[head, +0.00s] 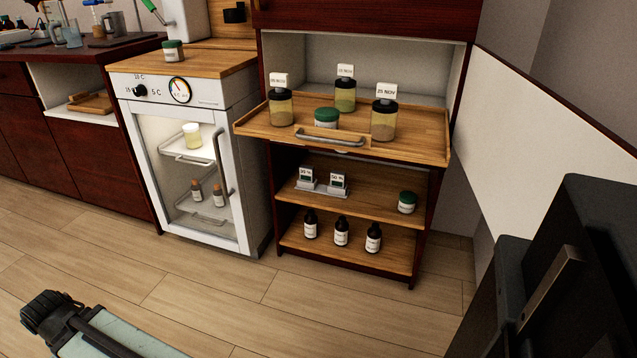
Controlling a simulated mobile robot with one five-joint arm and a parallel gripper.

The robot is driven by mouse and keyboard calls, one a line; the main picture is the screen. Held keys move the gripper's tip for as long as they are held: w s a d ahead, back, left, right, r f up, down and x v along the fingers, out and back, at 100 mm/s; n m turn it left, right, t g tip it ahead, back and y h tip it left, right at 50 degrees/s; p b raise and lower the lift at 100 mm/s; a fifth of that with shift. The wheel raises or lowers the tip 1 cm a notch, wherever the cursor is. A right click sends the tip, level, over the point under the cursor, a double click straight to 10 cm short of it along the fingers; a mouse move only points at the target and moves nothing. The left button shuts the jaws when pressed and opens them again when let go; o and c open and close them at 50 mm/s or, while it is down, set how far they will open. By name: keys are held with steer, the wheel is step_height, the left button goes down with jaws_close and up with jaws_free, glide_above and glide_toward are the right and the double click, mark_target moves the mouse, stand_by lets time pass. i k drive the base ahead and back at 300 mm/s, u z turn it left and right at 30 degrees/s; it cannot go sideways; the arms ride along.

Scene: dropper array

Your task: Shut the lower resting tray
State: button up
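A wooden tray (435,142) with a raised rim is pulled out from the open bay of the dark red cabinet, its front edge jutting forward. A grey bar handle (330,138) is on its front. On it stand three labelled jars with dark lids, at left (281,108), back (345,95) and right (384,120), and a low green-lidded jar (326,118) near the handle. A second resting tray cannot be made out clearly; the cabinet's upper part is cut off by the top edge. I cannot make out my gripper in this view.
Under the tray, one shelf (370,190) holds two small displays and a green-lidded jar; a lower shelf (395,258) holds three dark bottles. A white glass-doored cooler (243,200) stands left. A pale panel (540,130) flanks the right side. Floor (240,300) in front is clear.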

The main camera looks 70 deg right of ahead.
mark_target(422, 137)
steer(key=u, duration=0.35)
steer(key=i, duration=0.25)
steer(key=z, duration=2.75)
